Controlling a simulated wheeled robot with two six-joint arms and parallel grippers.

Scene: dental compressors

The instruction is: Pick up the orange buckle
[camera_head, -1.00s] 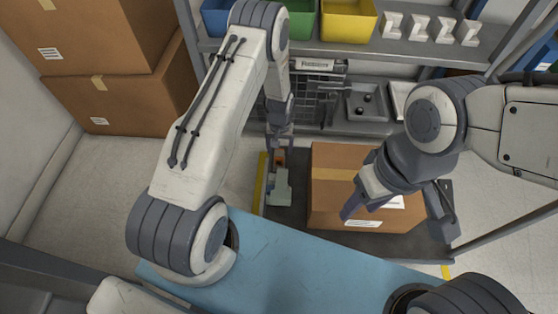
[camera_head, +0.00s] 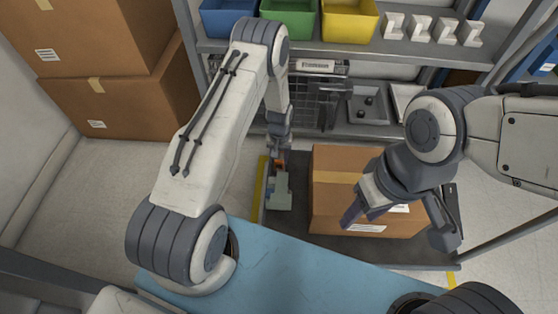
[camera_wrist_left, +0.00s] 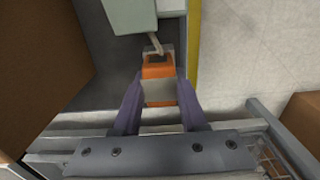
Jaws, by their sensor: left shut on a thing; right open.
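The orange buckle (camera_wrist_left: 158,70) shows in the left wrist view, with a pale grey band across its middle. My left gripper (camera_wrist_left: 160,98) has its two purple fingers on either side of it and is shut on it. A thin pale piece runs from the buckle's far end toward a pale green block (camera_wrist_left: 130,12). In the head view the buckle (camera_head: 279,165) is a small orange patch below my left gripper (camera_head: 278,152), just above the green block (camera_head: 278,188). My right gripper (camera_head: 398,217) is open and empty, in front of the cardboard box.
The cardboard box (camera_head: 335,195) stands on a dark platform right of the buckle. A yellow strip (camera_head: 260,185) runs along the platform's left edge. Behind is a shelf with blue, green and yellow bins (camera_head: 348,20). Stacked boxes (camera_head: 120,110) stand left; floor between is clear.

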